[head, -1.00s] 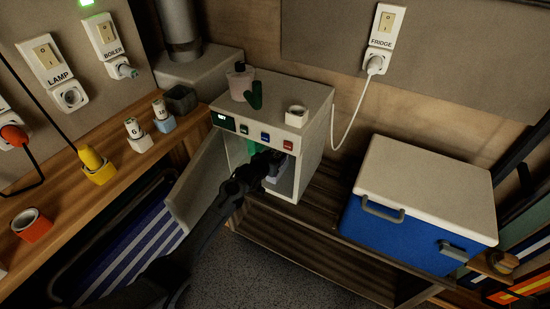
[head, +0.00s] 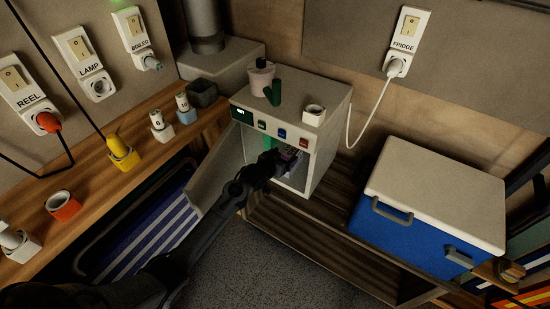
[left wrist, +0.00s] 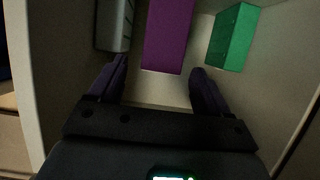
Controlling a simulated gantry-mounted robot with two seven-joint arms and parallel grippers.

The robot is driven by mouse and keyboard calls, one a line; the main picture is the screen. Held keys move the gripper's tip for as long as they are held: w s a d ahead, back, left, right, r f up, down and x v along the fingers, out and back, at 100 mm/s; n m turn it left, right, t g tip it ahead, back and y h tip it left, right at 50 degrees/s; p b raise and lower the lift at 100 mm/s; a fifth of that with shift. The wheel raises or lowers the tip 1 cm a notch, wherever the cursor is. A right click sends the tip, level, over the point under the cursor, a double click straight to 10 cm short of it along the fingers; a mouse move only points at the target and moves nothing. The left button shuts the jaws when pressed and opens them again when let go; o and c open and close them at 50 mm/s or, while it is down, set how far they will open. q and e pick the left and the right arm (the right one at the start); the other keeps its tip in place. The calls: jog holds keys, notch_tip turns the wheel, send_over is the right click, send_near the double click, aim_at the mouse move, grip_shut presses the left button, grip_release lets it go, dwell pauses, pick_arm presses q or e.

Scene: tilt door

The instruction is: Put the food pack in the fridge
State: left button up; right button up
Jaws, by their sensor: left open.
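The fridge (head: 322,178) is a small pale cabinet with its door (head: 216,172) swung open to the left. My left gripper (head: 284,160) reaches into its opening. In the left wrist view my left gripper (left wrist: 160,72) is open. A purple pack (left wrist: 168,38), which looks like the food pack, lies ahead between the fingertips; I cannot tell whether they touch it. It shows only partly in the head view (head: 292,153). A green box (left wrist: 232,38) is to its right and a grey ribbed container (left wrist: 114,25) to its left. My right gripper is not in view.
A pink bottle (head: 261,80), a green item (head: 273,92) and a white cup (head: 313,115) stand on the fridge. A blue cooler with a pale lid (head: 430,190) is at the right. A wooden counter (head: 92,187) with several plugs and sockets is at the left.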

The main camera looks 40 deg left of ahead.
pick_arm(q)
jog(key=s+d+m+g+p, duration=0.1)
jog(key=s+d+g, duration=0.2)
jog(key=s, duration=1)
jog(key=s+d+r+m+g+h, duration=0.1)
jog(key=s+d+g, duration=0.2)
jog(key=s+d, duration=0.7)
jog(key=s+d+m+g+h+p, duration=0.1)
jog(key=s+d+g, duration=0.2)
jog(key=s, duration=1.4)
jog(key=d, duration=0.3)
jog(key=shift+d+r+m+g+p, duration=0.3)
jog(key=shift+d+r+g+p, duration=0.05)
jog(key=shift+d+r+g, duration=0.05)
jog(key=shift+w+d, duration=0.1)
